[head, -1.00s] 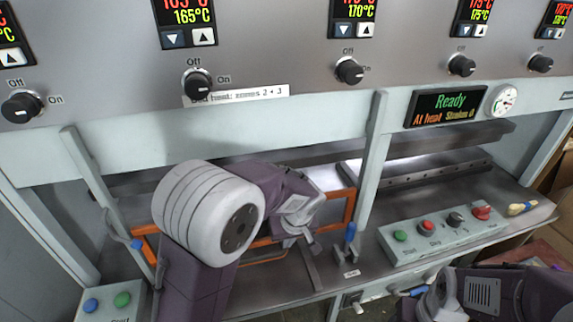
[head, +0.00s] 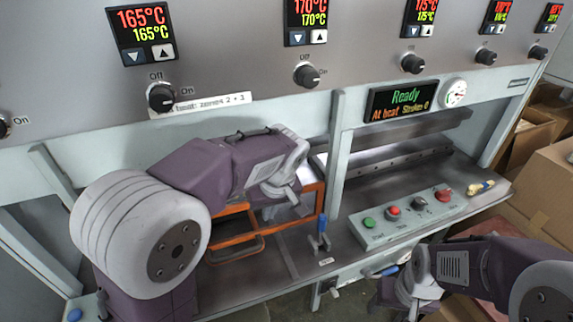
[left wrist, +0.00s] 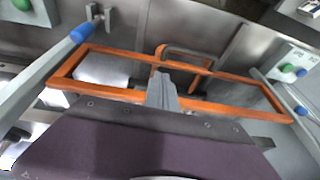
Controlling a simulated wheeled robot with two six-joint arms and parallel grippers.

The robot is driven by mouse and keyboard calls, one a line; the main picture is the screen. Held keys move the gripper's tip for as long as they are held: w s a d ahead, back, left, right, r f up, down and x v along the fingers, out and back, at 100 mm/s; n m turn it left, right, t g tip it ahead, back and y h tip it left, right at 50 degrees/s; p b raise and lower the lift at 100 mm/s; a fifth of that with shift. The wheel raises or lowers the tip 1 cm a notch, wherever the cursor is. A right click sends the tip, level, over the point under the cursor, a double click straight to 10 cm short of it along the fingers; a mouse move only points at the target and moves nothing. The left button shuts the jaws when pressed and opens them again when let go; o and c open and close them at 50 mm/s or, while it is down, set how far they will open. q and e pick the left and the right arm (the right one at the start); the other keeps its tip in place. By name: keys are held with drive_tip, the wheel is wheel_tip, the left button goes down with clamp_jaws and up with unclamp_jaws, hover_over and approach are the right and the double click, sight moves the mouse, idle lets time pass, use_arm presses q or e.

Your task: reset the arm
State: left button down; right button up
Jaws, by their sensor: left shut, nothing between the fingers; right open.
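My left arm reaches in from the left in the head view. My left gripper (head: 298,204) is in front of the press opening, near the right part of an orange frame (head: 236,247). In the left wrist view the left gripper (left wrist: 160,76) is shut and empty, with its narrow fingers over the orange frame (left wrist: 115,92). I cannot tell whether they touch it. My right gripper (head: 388,292) is open at the lower right of the head view, in front of the press and partly hidden by its own arm.
A button panel (head: 392,219) sits on the press ledge, right of a blue-tipped lever (head: 322,226). A yellow-handled brush (head: 481,188) lies at the ledge's right end. Cardboard boxes (head: 545,190) stand at the right. Control knobs (head: 161,97) line the housing above.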

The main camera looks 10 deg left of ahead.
use_arm(q)
drive_tip(key=s+a+f+n+g, duration=0.1)
drive_tip(key=s+a+f+n, duration=0.15)
drive_tip(key=a, duration=0.35)
drive_tip(key=s+d+f+m+h, duration=0.1)
drive_tip(key=s+f+m+h, duration=0.1)
drive_tip(key=s+f+m, duration=0.6)
wheel_tip(320, 180, down, 3)
drive_tip(key=shift+s+d+r+m+h, duration=0.15)
drive_tip(key=shift+s+m+h, duration=0.2)
drive_tip(key=shift+s, duration=0.7)
